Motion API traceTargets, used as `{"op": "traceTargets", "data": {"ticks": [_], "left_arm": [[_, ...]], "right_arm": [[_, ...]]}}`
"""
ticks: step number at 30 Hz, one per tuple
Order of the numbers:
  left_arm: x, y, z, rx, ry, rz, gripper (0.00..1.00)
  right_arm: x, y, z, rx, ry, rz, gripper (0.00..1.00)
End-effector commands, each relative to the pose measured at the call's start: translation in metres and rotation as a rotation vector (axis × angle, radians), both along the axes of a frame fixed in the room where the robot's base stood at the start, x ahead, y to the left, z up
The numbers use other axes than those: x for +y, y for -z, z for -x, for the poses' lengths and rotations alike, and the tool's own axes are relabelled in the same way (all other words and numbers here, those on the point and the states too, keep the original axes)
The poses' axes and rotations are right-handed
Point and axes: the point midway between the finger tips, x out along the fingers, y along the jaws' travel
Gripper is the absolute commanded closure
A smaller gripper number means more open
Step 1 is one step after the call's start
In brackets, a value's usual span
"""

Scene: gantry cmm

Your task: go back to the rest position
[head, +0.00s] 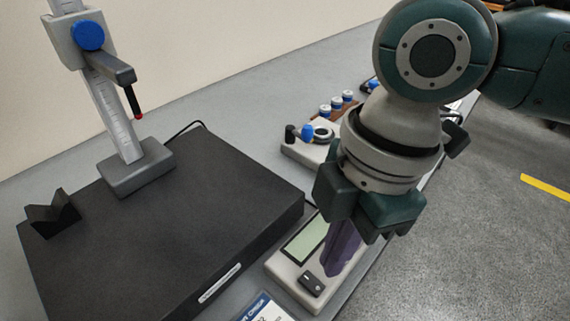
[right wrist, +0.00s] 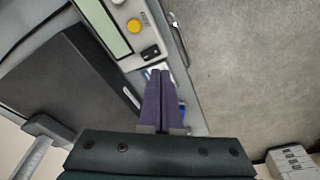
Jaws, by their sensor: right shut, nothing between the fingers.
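My right gripper (head: 342,250) hangs over the beige display unit at the table's right edge in the head view, its purple fingers pointing down. In the right wrist view its fingers (right wrist: 161,98) lie together with nothing between them. It is shut and empty. The right arm comes in from the upper right of the head view. My left gripper is not in either view.
A black granite plate (head: 150,235) carries a height gauge (head: 118,115) and a black V-block (head: 53,213). The beige display unit (head: 290,280) is beside it. A small fixture (head: 305,150) stands behind. Grey floor (head: 480,240) lies open to the right.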

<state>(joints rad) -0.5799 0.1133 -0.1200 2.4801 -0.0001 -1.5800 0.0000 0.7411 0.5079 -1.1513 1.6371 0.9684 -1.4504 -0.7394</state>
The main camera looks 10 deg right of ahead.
Motion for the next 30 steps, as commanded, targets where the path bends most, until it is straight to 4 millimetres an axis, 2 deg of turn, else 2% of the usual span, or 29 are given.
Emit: {"op": "traceTargets", "data": {"ticks": [14, 17, 20, 22, 25, 27, 30], "left_arm": [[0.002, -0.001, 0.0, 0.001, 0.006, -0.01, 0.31], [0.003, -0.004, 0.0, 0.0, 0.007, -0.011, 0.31], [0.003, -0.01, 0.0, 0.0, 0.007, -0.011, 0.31], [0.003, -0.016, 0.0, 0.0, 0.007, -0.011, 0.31], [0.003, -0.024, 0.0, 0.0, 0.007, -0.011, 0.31], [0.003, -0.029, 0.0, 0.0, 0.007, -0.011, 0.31], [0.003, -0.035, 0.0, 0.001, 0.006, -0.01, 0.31]], "right_arm": [[0.001, -0.001, 0.001, 0.001, 0.001, -0.003, 1.0], [0.012, -0.003, 0.009, 0.0, 0.017, -0.031, 1.0], [0.035, -0.008, 0.026, -0.004, 0.08, -0.1, 1.0], [0.053, -0.017, 0.039, -0.01, 0.17, -0.166, 1.0], [0.064, -0.033, 0.052, -0.021, 0.369, -0.252, 1.0], [0.06, -0.042, 0.058, -0.026, 0.539, -0.292, 1.0], [0.039, -0.051, 0.065, -0.037, 0.785, -0.31, 1.0]]}}
